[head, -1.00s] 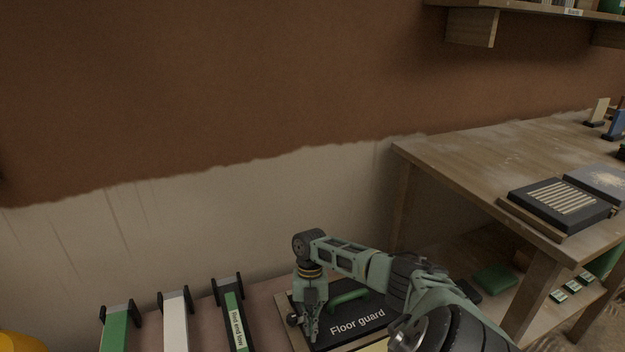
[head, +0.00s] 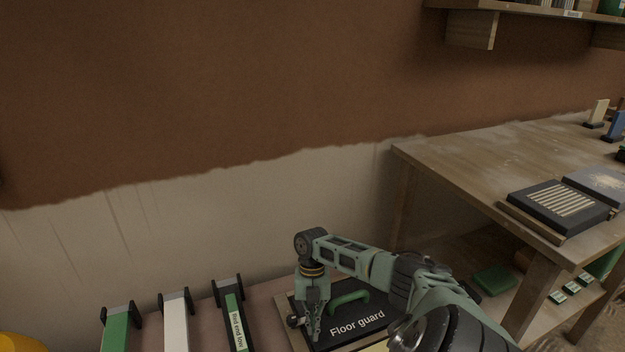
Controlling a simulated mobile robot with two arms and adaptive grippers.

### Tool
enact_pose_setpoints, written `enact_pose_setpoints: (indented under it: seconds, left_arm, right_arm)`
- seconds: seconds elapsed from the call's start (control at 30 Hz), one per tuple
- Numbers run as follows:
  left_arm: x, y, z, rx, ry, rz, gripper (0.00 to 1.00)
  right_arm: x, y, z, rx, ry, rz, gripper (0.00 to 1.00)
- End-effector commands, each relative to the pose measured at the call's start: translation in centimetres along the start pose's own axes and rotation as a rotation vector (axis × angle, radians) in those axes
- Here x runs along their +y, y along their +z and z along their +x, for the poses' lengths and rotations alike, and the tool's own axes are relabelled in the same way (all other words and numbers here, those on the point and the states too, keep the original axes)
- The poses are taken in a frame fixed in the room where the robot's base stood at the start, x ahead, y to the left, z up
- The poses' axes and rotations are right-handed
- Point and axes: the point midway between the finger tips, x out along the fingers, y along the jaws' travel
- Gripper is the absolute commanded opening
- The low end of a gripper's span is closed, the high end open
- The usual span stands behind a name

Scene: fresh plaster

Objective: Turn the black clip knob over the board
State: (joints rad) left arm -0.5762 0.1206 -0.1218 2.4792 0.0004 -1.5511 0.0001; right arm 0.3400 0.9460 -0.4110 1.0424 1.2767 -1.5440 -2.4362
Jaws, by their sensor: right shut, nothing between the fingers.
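The black board marked "Floor guard" (head: 372,303) lies in a wooden surround at the bottom middle, with a green handle (head: 350,297) on top. A small dark knob with a light spot (head: 294,321) shows at the board's left edge; I take it for the black clip knob. My right gripper (head: 313,336) points down over the board's left edge, just right of the knob. It is shut and empty; I cannot tell whether it touches the knob. My right arm covers the board's right part. My left gripper is not in view.
Three upright-ended holders stand left of the board: a green one (head: 117,330), a white one (head: 174,322) and a labelled one (head: 237,325). A wooden workbench (head: 470,160) stands at right, with a black slotted block (head: 560,203) on it. The plastered wall is behind.

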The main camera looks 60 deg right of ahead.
Motion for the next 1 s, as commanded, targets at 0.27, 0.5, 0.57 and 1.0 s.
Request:
enact_pose_setpoints:
  seconds: [0.27, 0.5, 0.57, 1.0]
  left_arm:
    - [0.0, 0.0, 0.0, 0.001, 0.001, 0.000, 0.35]
    - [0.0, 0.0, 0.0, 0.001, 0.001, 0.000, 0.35]
    - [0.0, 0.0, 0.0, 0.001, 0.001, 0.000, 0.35]
    - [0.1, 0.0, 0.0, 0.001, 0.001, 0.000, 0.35]
  right_arm:
    - [0.1, 0.1, -6.0, -0.005, 0.003, 0.000, 0.00]
    - [0.1, 0.1, -9.8, -0.003, 0.002, 0.000, 0.00]
    - [0.1, 0.0, -10.3, -0.001, 0.001, 0.000, 0.00]
    - [0.0, 0.0, -10.9, 0.000, 0.000, 0.000, 0.00]
